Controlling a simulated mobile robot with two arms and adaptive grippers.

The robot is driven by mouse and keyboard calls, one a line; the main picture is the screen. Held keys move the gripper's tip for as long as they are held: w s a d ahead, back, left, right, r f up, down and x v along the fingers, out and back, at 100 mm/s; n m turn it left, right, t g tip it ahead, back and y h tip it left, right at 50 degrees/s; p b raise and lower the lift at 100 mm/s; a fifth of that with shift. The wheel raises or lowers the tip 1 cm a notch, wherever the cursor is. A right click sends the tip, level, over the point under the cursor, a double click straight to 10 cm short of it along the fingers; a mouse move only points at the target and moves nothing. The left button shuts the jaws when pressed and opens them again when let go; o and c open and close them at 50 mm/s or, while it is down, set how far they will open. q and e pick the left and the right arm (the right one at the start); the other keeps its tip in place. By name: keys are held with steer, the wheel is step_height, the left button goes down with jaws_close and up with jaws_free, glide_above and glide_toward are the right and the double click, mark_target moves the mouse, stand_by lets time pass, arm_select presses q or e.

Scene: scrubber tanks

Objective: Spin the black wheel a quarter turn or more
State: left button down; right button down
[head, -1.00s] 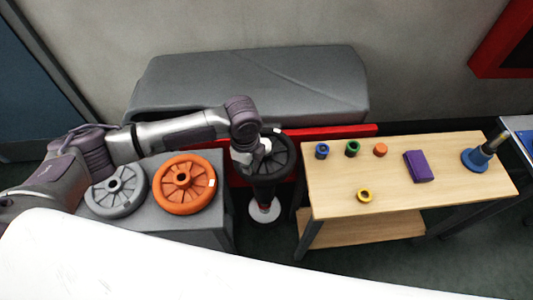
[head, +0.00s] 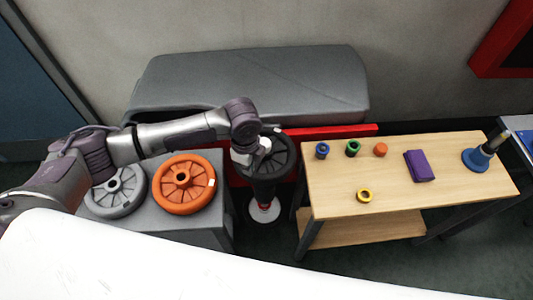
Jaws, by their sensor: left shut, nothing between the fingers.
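The black wheel (head: 281,152) sits left of the wooden table, in front of the red bar. It has dark spokes and a small pale mark at its far rim. My left gripper (head: 259,158) is over the left part of the wheel, near its middle, shut and empty. The wrist hides part of the wheel, and I cannot tell whether the fingers touch it. A dark shape stands below the wheel, above a round white foot (head: 264,211) on the floor. My right gripper is out of view.
A grey wheel (head: 103,196) and an orange wheel (head: 170,197) lie on a grey cabinet (head: 226,216) at left. The wooden table (head: 318,190) at right holds several small coloured parts and a purple block (head: 419,166). A large grey tank (head: 230,85) is behind.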

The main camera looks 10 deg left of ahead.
mark_target(264, 177)
arm_select(q)
steer(key=shift+f, duration=0.45)
steer(key=shift+s+d+r+p, duration=0.1)
steer(key=shift+s+d+p, duration=0.1)
steer(key=shift+d, duration=0.35)
steer(key=shift+s+d+p, duration=0.1)
steer(key=shift+d+p, duration=0.05)
steer(key=shift+d, duration=0.4)
steer(key=shift+d, duration=1.1)
steer(key=shift+w+d, duration=0.1)
